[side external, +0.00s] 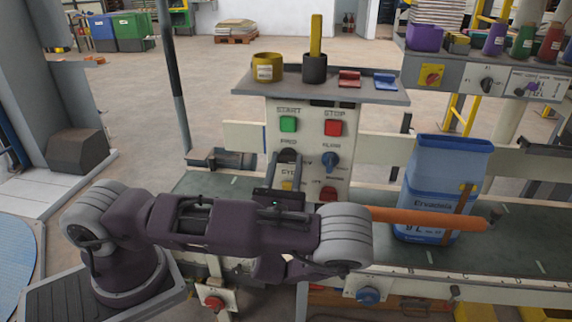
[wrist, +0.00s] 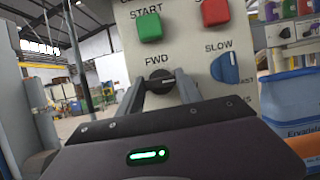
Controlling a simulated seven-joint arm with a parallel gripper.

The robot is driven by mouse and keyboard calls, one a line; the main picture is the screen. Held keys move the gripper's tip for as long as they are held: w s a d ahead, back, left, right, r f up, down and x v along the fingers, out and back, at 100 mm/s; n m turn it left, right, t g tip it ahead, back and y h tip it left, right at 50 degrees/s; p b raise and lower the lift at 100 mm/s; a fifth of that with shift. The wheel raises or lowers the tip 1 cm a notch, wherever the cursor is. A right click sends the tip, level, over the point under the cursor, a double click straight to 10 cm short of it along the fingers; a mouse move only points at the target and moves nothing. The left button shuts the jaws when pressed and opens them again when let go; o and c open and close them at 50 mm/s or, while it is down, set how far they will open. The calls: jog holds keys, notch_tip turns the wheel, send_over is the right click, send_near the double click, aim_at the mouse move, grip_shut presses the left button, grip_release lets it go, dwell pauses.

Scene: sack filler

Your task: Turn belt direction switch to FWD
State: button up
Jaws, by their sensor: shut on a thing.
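The belt direction switch (wrist: 160,77) is a black rotary knob under the FWD label on the cream control panel (wrist: 190,57). It also shows in the side external view (side external: 288,153), partly hidden behind my fingers. My gripper (wrist: 164,88) is shut on this knob, one finger on each side; its fingers also reach the panel in the side external view (side external: 287,160). The knob's pointer and its lower labels are mostly covered by my gripper, so I cannot tell its setting.
Close above are the green START button (side external: 288,123) and the red STOP button (side external: 333,127). A blue SLOW knob (side external: 330,160) sits just right. A shelf (side external: 300,92) with cups overhangs the panel. A blue sack (side external: 440,190) stands on the belt at right, beside an orange bar (side external: 420,217).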

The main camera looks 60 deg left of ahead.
jog(key=shift+n, duration=0.4)
jog(key=n+g+y, duration=0.1)
jog(key=n, duration=0.1)
jog(key=n+g, duration=0.1)
jog(key=n, duration=0.2)
jog(key=shift+w+d+g+y, duration=0.1)
jog(key=shift+g+y, duration=0.2)
jog(key=shift+y, duration=0.1)
jog(key=n+g, duration=0.1)
jog(key=n, duration=0.2)
jog(key=n+g, duration=0.2)
jog(key=n, duration=0.1)
jog(key=shift+n+y, duration=0.3)
jog(key=shift+y, duration=0.1)
jog(key=n+g, duration=0.1)
jog(key=n, duration=0.1)
jog(key=n+g, duration=0.1)
jog(key=n, duration=0.2)
jog(key=shift+d+r+h, duration=0.1)
jog(key=shift+h, duration=0.2)
jog(key=shift+n+g+h, duration=0.35)
jog(key=shift+n, duration=0.85)
jog(key=shift+n+g+h, duration=0.35)
jog(key=shift+n, duration=0.85)
jog(key=shift+r, duration=0.1)
jog(key=o, duration=1.4)
